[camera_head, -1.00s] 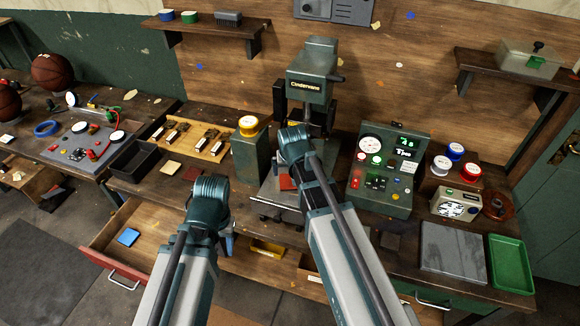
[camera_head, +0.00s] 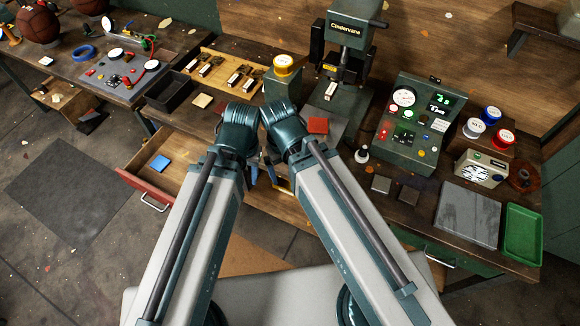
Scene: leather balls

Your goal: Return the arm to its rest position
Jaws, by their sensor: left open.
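My left arm (camera_head: 205,215) comes up from the lower left, its wrist bent near the middle of the view. Part of my left gripper (camera_head: 254,173) shows below that wrist, small, open, with nothing seen in it. My right arm (camera_head: 345,205) comes up from the lower right and its wrist lies close beside the left one. Its gripper is mostly hidden behind the arm links, so its jaws cannot be read. Both wrists are in front of the workbench edge and the open drawer.
A green press (camera_head: 345,45), a control box (camera_head: 415,125), a grey plate (camera_head: 468,213) and a green tray (camera_head: 523,235) stand on the bench. Basketballs (camera_head: 37,26) sit far left.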

